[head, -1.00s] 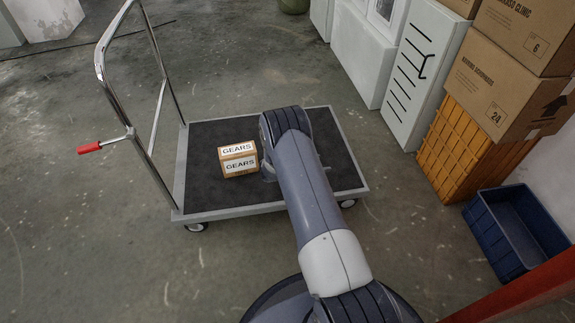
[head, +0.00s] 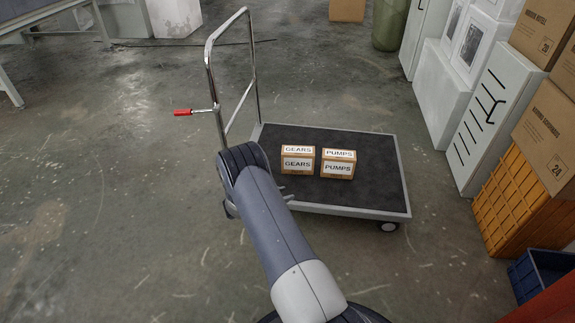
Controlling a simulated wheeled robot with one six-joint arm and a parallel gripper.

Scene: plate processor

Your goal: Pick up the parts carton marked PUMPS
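The carton marked PUMPS (head: 338,164) is a small brown box with white labels on its top and front. It stands upright on the dark deck of the platform cart (head: 375,190). A like carton marked GEARS (head: 298,160) stands just left of it, with a narrow gap. My arm reaches over the cart's left front corner.
The cart's metal handle (head: 207,75) with a red grip (head: 183,112) rises at the left. White cabinets (head: 484,120), an orange crate (head: 510,205), a blue bin (head: 535,275) and large boxes (head: 545,130) line the right. The deck right of PUMPS is clear.

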